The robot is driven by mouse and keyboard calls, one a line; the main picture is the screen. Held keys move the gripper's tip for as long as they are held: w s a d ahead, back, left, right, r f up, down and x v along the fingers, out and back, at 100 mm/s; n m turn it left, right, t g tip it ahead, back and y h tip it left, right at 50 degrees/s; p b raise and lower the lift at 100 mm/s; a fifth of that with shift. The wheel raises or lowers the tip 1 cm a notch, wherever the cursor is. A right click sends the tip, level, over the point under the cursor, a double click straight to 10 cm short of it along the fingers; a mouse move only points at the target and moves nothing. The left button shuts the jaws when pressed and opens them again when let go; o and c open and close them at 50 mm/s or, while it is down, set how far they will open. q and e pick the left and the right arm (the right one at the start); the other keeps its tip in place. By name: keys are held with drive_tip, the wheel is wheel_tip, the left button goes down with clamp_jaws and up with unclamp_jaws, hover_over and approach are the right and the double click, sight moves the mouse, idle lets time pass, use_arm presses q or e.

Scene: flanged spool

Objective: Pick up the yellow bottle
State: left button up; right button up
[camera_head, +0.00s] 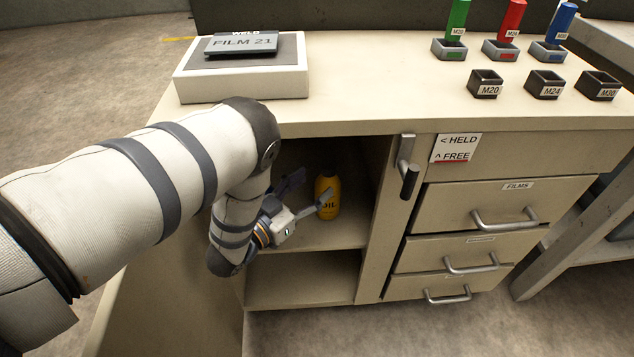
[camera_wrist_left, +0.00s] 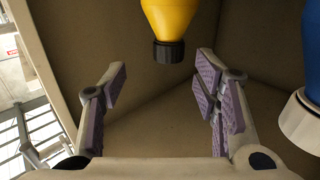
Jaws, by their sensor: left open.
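The yellow bottle (camera_head: 331,187) stands upright on the upper shelf of the open cabinet, with dark "OIL" lettering on it. My left gripper (camera_head: 308,190) is inside the cabinet opening at the bottle's left, open and empty, one finger overlapping the bottle's edge in the head view. In the left wrist view the yellow bottle (camera_wrist_left: 172,15) hangs down from the top edge, black cap lowest, beyond the spread fingers (camera_wrist_left: 162,70) and roughly between their lines. Its body is cut off there. My right gripper is not in view.
A blue bottle (camera_wrist_left: 310,60) with a white cap shows at the right of the wrist view. The cabinet's divider and lever handle (camera_head: 409,180) stand right of the opening. Drawers (camera_head: 500,205) are further right. The countertop (camera_head: 370,85) holds the FILM 21 stand (camera_head: 243,80) and several small sockets.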

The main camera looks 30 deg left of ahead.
sight(323, 171)
use_arm(q)
drive_tip(key=shift+w+a+r, duration=0.1)
drive_tip(key=shift+w+a, duration=0.15)
drive_tip(key=shift+a, duration=0.05)
drive_tip(key=shift+w+r, duration=0.1)
drive_tip(key=shift+w, duration=0.15)
drive_tip(key=w, duration=0.2)
drive_tip(key=w+b, duration=0.1)
drive_tip(key=w, duration=0.3)
drive_tip(key=shift+w+d+f+b, duration=0.3)
drive_tip(key=shift+w, duration=0.1)
clamp_jaws()
